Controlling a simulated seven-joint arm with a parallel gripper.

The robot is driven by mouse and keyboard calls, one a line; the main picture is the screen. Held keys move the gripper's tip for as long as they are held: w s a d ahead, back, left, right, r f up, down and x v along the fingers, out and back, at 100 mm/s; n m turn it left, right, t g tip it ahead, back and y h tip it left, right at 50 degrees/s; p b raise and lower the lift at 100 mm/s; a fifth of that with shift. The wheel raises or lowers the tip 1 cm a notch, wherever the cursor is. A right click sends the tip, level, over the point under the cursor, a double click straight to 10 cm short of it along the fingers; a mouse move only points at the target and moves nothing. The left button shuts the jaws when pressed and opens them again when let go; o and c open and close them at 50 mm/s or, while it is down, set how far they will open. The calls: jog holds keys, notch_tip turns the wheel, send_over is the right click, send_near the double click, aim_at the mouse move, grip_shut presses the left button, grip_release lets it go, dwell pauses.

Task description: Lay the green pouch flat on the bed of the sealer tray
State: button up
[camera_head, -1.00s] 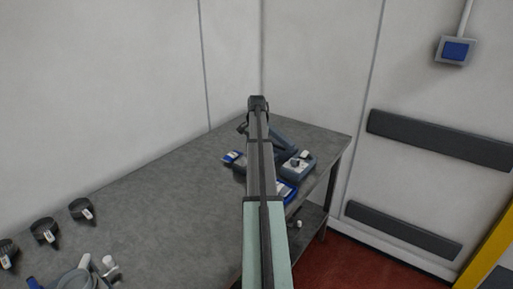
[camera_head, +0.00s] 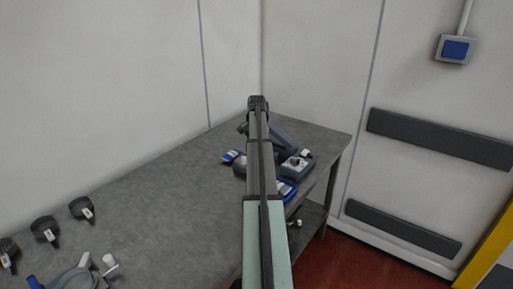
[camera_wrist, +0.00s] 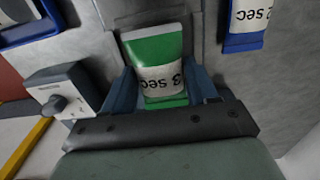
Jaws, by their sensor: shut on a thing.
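The green pouch (camera_wrist: 154,58) has a white label reading "3 sec", upside down in the wrist view. It sits between the two blue fingers of my gripper (camera_wrist: 160,84), which is shut on it. Grey surfaces show behind the pouch, but I cannot tell whether it touches them. The grey sealer (camera_head: 297,164) stands near the table's far right corner, partly behind my arm; its knob housing (camera_wrist: 62,90) shows at left in the wrist view. In the head view my arm hides the pouch and the fingers. I cannot make out the tray bed clearly.
A blue pouch labelled "2 sec" (camera_wrist: 245,25) lies right of the green one. A blue-edged item (camera_head: 287,190) lies near the table's right edge. Several dark round tools (camera_head: 45,230) are at the near left. The table's middle (camera_head: 160,195) is clear.

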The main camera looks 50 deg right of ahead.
jog(key=shift+f, duration=0.2)
jog(key=o, duration=1.2)
jog(key=shift+o, duration=0.2)
jog(key=shift+o, duration=0.8)
jog(key=shift+r, duration=2.5)
